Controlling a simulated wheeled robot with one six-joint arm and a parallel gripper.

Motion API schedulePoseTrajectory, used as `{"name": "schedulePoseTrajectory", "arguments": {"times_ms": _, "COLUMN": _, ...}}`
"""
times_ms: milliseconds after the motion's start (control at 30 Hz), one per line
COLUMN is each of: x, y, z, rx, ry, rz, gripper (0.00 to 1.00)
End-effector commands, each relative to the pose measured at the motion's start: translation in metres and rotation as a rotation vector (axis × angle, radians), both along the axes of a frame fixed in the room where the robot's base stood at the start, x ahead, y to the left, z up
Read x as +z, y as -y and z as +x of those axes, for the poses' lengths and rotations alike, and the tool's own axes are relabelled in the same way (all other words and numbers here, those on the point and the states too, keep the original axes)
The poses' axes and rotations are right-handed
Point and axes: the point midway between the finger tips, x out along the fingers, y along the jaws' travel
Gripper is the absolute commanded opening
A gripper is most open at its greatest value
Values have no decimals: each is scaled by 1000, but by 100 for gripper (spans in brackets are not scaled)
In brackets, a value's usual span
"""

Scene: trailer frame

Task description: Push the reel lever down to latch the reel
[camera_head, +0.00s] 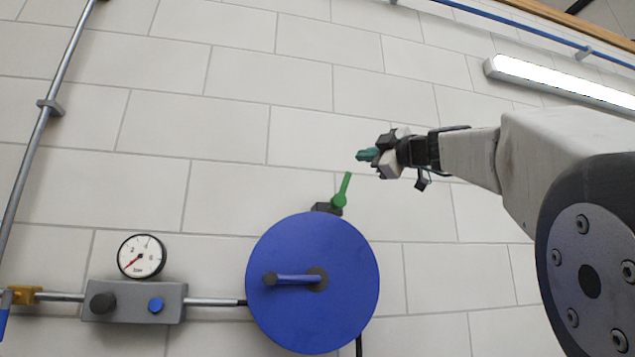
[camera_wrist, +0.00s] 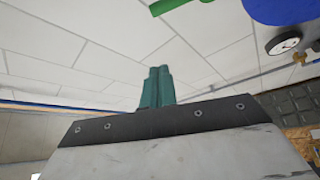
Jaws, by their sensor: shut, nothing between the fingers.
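The green reel lever (camera_head: 342,190) stands up from a dark mount at the top of the blue reel (camera_head: 345,265), tilted slightly right. My gripper (camera_head: 365,155) is shut and empty, with teal fingertips, above and a little right of the lever's top end, apart from it in the picture. In the wrist view the teal fingers (camera_wrist: 157,86) are together. The green lever (camera_wrist: 183,5) shows at the top edge there, and part of the blue reel (camera_wrist: 280,10) at the upper right.
A gauge (camera_head: 141,256) and a grey regulator box (camera_head: 134,302) with knobs are on the wall left of the reel. A grey pipe (camera_head: 45,105) runs up the left side. A lit lamp (camera_head: 565,83) is at upper right. The wall above the reel is clear.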

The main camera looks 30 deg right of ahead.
Motion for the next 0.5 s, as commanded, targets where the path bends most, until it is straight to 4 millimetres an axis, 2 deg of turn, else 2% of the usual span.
{"name": "schedulePoseTrajectory", "arguments": {"times_ms": 333, "x": 0, "y": -2, "z": 3, "rx": 3, "ry": -2, "rz": 0, "gripper": 0}}
{"name": "schedulePoseTrajectory", "arguments": {"times_ms": 500, "x": 4, "y": -6, "z": 23, "rx": 6, "ry": -3, "rz": 1, "gripper": 0}}
